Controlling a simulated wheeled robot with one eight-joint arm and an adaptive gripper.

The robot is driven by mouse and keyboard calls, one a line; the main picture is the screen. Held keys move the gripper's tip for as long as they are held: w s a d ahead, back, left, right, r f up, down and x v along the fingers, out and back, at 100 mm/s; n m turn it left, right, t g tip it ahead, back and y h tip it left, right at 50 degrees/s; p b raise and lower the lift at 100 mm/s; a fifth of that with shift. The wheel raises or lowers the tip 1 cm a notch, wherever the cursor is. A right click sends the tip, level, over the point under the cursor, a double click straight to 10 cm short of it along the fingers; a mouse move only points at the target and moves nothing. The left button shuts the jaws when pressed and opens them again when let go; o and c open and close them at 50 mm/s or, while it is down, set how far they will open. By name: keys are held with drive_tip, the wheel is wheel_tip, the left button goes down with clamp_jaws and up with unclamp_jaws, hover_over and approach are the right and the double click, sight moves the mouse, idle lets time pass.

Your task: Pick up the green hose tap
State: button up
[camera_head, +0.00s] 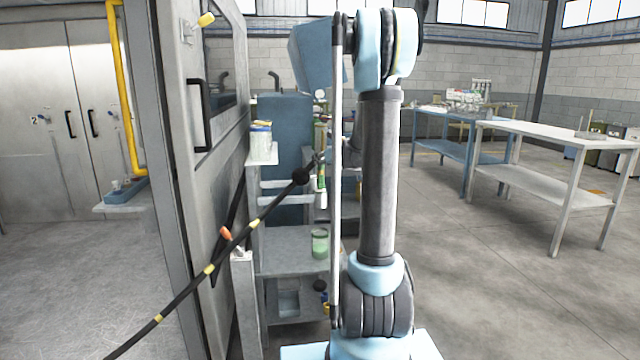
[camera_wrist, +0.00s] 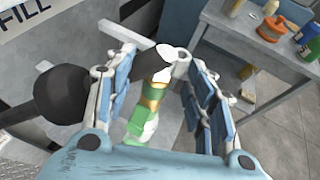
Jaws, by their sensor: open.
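The green hose tap (camera_wrist: 136,125) shows in the wrist view between my fingers, with a gold band and a white and dark upper end. My gripper (camera_wrist: 156,65) is open, with one blue-padded finger on each side of it. I cannot tell whether either finger touches it. In the head view, a small green and white upright part (camera_head: 321,185) shows beside my arm, which partly hides that area.
A black ball (camera_wrist: 62,95) sits close left of my gripper; in the head view it is on a black hose (camera_head: 235,240) with yellow bands. A grey shelf (camera_head: 290,245) holds a green jar (camera_head: 320,242). A table (camera_wrist: 270,50) with bottles stands at the upper right.

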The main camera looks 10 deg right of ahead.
drive_tip(key=shift+x, duration=1.45)
drive_tip(key=shift+c, duration=0.3)
clamp_jaws()
